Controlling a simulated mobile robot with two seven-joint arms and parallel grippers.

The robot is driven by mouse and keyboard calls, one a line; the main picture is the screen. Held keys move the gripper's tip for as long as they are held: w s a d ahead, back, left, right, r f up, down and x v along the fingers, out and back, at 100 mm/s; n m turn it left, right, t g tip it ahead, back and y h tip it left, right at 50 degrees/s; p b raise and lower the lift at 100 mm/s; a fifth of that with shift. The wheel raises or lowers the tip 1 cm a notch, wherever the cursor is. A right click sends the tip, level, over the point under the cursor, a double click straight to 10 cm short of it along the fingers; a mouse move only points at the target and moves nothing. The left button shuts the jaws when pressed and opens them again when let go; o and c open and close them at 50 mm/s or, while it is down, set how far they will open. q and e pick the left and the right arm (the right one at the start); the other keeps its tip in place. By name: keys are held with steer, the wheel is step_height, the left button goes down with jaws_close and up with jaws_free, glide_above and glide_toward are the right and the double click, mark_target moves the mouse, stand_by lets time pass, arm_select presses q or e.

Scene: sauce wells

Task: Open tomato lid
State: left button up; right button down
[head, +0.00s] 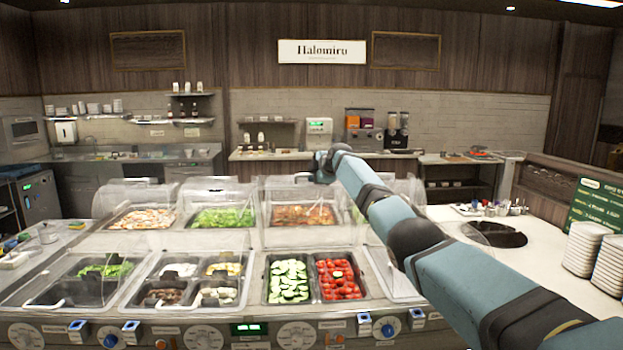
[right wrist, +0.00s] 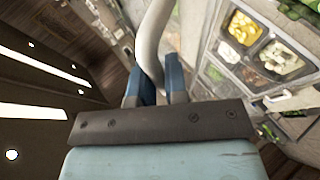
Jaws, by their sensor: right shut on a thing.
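Red cut tomatoes (head: 338,281) fill the right half of a front well, beside sliced cucumber (head: 289,281). No lid handle shows at the front edge of this well, and its food shows clearly. My right arm reaches over the counter from the right. My right gripper (head: 325,166) is small and far off, above the back row of wells. In the right wrist view its two blue fingers (right wrist: 159,87) are shut on a pale curved handle (right wrist: 152,45). The clear lid is hard to make out. My left gripper is out of view.
Clear lids cover the front-left wells (head: 70,285) and the neighbouring four-part well (head: 195,280). Back wells hold shredded food, lettuce (head: 222,218) and a reddish mix (head: 303,215). Stacked white plates (head: 583,248) stand on the right counter. Knobs line the front panel.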

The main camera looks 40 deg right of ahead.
stand_by(0.4)
steer(key=c, duration=1.4)
jaws_free()
steer(key=shift+c, duration=0.2)
steer(key=shift+w+d+f, duration=0.1)
steer(key=shift+w, duration=0.05)
steer(key=b+v, duration=0.4)
steer(key=v, duration=1)
steer(key=shift+b, duration=0.3)
steer(key=shift+w, duration=0.1)
